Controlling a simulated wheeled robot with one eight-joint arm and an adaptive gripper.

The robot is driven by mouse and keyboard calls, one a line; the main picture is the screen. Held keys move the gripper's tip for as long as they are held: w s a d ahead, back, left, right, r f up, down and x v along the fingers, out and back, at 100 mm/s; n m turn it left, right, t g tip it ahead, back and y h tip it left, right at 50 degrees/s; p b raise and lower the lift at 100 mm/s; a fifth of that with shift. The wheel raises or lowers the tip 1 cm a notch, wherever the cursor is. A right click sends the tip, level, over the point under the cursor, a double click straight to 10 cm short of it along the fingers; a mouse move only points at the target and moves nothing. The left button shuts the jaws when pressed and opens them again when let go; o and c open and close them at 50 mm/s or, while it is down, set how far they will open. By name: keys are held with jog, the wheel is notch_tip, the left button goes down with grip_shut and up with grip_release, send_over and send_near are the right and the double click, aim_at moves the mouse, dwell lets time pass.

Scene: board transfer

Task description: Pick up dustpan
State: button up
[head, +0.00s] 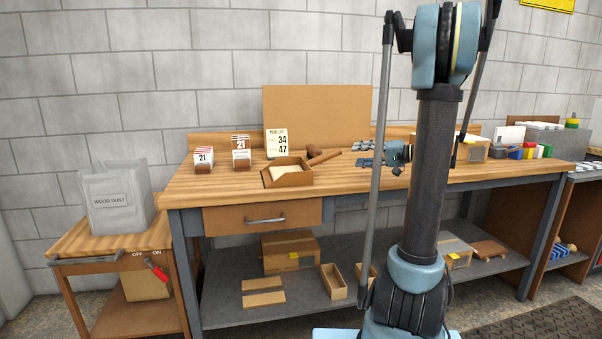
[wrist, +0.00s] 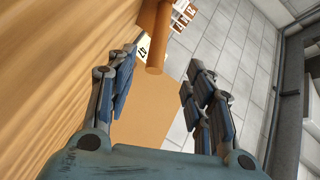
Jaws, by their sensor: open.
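I cannot make out a sure dustpan in either view. A shallow wooden tray (head: 268,178) with pale contents stands on the workbench, with a mallet-like wooden piece (head: 326,156) beside it. My gripper (head: 398,156) is above the bench, right of them, partly hidden by my own arm. In the wrist view my gripper (wrist: 163,92) is open, its two blue-grey fingers wide apart with nothing held. A round wooden bar (wrist: 157,38) shows ahead, beyond the fingertips; its other end is out of the picture.
The workbench (head: 225,186) also bears number cards (head: 204,160), a pick list (head: 277,142) and a backboard (head: 320,112). Colored blocks (head: 530,151) lie at its right end. A grey wood dust bin (head: 118,200) stands on a side table at left. The bench's front left is clear.

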aim_at(335, 155)
jog(key=x, duration=0.8)
jog(key=shift+a, duration=0.1)
jog(key=shift+w+x, duration=0.15)
jog(key=shift+x, duration=1.2)
jog(key=shift+w+x, duration=0.15)
jog(key=shift+x, duration=1.15)
jog(key=shift+f, duration=0.1)
grip_shut()
